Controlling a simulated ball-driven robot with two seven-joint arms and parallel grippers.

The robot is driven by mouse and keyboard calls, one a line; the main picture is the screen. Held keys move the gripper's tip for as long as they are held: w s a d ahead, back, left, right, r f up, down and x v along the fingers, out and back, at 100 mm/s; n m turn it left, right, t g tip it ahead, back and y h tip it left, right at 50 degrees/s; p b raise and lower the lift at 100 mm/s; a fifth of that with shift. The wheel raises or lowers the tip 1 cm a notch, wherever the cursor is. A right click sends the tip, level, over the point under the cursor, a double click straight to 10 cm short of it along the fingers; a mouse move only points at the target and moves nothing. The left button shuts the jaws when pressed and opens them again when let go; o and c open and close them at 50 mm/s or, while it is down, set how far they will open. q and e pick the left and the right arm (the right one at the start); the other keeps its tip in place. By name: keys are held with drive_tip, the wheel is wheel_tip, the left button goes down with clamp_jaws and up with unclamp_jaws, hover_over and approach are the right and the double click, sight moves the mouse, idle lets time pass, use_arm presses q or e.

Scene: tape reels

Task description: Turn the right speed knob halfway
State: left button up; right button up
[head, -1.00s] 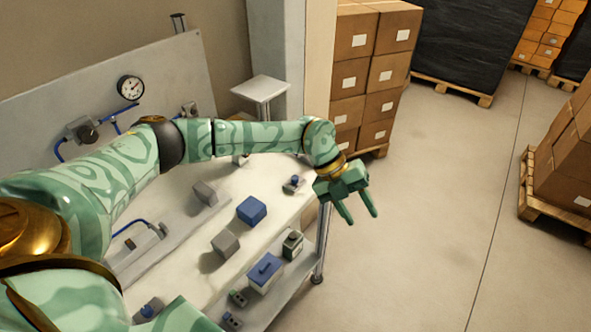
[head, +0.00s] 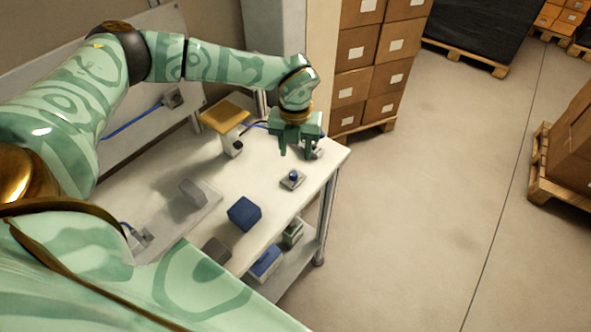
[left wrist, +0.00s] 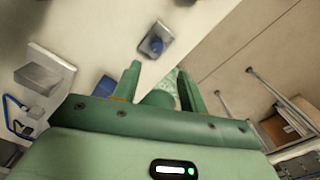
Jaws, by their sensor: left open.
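A small grey box with a blue knob on top (head: 292,178) sits near the right edge of the white worktable; I take it to be the right speed knob. It also shows in the left wrist view (left wrist: 157,42), beyond the fingers and apart from them. My left gripper (head: 294,152) is open and empty, pointing down above the far right part of the table, just behind the knob in the head view. Its two fingers are spread in the left wrist view (left wrist: 160,70). My right gripper is not in view.
A blue block (head: 244,214) stands nearer on the table (head: 262,160). A grey block (head: 192,194) lies left of it. A wood-topped stand (head: 224,116) is behind. A grey fitting (head: 314,151) sits partly behind the gripper. Stacked cartons (head: 360,60) stand beyond.

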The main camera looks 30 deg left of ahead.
use_arm(q)
hover_over(293, 173)
drive_tip(key=f, duration=0.5)
drive_tip(key=shift+d+b, duration=0.25)
drive_tip(key=shift+b, duration=0.05)
drive_tip(key=f, duration=0.2)
drive_tip(key=shift+a+f, duration=0.25)
drive_tip(key=shift+f, duration=0.15)
drive_tip(key=shift+d+f+b, duration=0.15)
drive_tip(key=shift+f+b, duration=0.15)
drive_tip(key=shift+f, duration=0.25)
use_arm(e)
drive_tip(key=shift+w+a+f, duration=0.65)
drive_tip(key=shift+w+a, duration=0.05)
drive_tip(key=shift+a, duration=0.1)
use_arm(q)
drive_tip(key=c, duration=0.8)
clamp_jaws()
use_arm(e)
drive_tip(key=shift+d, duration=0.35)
